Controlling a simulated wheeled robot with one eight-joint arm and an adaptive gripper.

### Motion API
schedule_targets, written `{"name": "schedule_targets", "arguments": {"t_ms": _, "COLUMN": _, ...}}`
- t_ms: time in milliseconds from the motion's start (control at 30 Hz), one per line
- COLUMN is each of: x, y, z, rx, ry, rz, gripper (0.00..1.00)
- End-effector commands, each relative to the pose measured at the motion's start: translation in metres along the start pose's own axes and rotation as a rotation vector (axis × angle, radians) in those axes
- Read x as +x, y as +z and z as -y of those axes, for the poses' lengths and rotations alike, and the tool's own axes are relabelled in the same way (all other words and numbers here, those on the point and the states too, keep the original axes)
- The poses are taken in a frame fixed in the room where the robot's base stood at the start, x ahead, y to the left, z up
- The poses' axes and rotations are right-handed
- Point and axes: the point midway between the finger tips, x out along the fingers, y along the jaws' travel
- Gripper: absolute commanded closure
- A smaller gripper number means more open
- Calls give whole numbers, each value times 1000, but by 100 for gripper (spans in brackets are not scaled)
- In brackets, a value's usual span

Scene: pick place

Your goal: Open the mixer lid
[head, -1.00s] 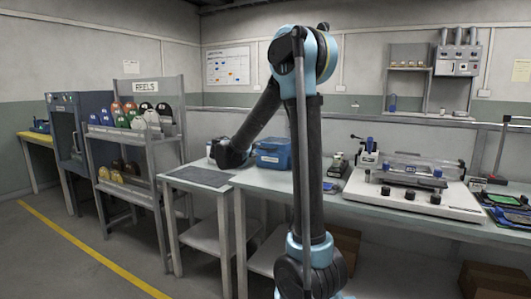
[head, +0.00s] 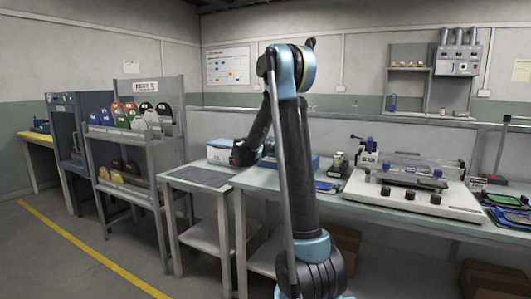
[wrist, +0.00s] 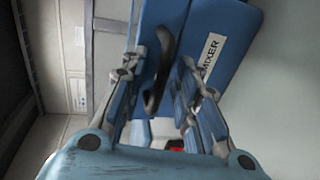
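In the wrist view the blue mixer (wrist: 228,28) carries a white MIXER label. A narrower blue panel with a black curved handle (wrist: 165,65) is beside the labelled face; it appears to be the lid (wrist: 160,15). My gripper (wrist: 163,60) is open, with one finger on each side of the handle; I cannot tell whether either touches it. In the head view my gripper (head: 243,153) is over the bench, in front of blue surfaces that my arm partly hides. How far the lid stands open cannot be told.
A white box with a blue top (head: 220,150) stands left of my gripper. A dark mat (head: 200,176) lies on the near left bench. The reel rack (head: 135,130) is further left. A blue tray (head: 326,186) and a white machine (head: 410,190) are on the right.

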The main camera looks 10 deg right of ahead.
Motion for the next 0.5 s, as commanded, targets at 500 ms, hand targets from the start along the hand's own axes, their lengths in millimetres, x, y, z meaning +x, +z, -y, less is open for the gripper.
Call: {"name": "schedule_targets", "arguments": {"t_ms": 500, "x": 1, "y": 0, "z": 0, "rx": 0, "ry": 0, "rz": 0, "gripper": 100}}
